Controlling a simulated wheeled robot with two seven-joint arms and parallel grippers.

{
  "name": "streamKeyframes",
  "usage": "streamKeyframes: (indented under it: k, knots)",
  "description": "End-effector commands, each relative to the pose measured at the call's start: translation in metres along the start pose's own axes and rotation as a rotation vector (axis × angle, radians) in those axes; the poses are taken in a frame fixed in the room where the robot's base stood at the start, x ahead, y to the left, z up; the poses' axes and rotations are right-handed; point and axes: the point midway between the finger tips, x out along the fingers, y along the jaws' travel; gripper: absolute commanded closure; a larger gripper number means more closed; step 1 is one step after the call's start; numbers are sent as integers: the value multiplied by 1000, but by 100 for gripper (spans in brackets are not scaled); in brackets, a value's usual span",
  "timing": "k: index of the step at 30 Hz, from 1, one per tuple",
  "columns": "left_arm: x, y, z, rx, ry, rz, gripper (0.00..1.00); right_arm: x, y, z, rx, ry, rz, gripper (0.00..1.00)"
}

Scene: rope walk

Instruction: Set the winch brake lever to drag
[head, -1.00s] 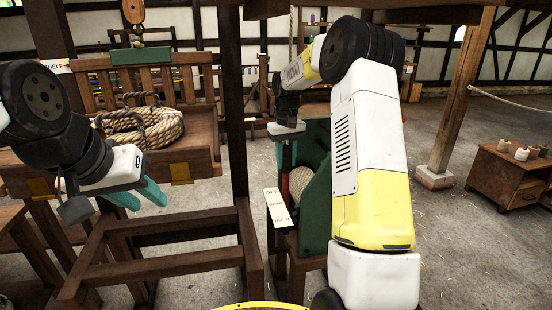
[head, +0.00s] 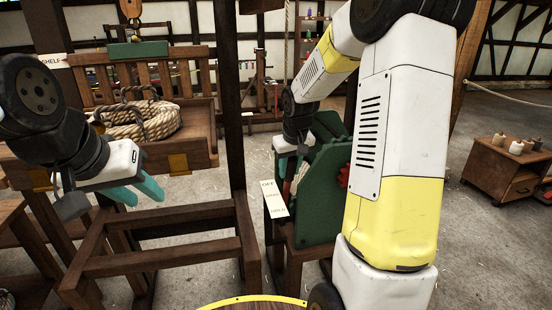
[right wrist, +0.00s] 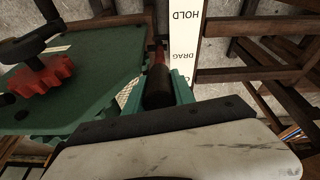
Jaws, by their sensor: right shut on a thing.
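The winch (head: 325,195) is a green-sided machine right of centre in the head view; its side plate (right wrist: 75,85) fills the left of the right wrist view. The brake lever has a red shaft (right wrist: 158,55) and a black grip (right wrist: 158,90). My right gripper (right wrist: 158,88) is shut on that grip, a teal finger on each side; in the head view my right gripper (head: 288,165) partly hides the lever. A white label plate (right wrist: 185,45) beside the lever reads HOLD and DRAG, with OFF partly hidden. I cannot tell exactly which mark the lever faces. My left gripper (head: 135,192) is open and empty.
A red gear (right wrist: 42,78) sits on the winch side. A wooden frame (head: 165,260) stands left of the winch, and a rope coil (head: 145,120) lies on a shelf behind. A wooden post (head: 232,100) rises close by. A small cabinet (head: 505,170) stands far right.

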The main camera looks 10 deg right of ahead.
Motion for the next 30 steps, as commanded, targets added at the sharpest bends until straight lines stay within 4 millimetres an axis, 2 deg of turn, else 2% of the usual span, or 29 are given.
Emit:
streamKeyframes:
  k: [4, 15, 16, 18, 19, 30]
  knots:
    - [0, 0, 0, 0, 0, 0, 64, 0, -1, 13, 0, 36, 6, 100]
    - [0, 0, 0, 0, 0, 0, 64, 0, -2, 15, 1, 45, 7, 100]
    - [0, 0, 0, 0, 0, 0, 64, 0, -2, 15, 1, 45, 7, 64]
    - [0, 0, 0, 0, 0, 0, 64, 0, -2, 15, 1, 45, 6, 50]
    - [0, 0, 0, 0, 0, 0, 64, 0, -2, 15, 1, 45, 6, 48]
    - [0, 0, 0, 0, 0, 0, 64, -6, -2, 14, 1, 48, 6, 48]
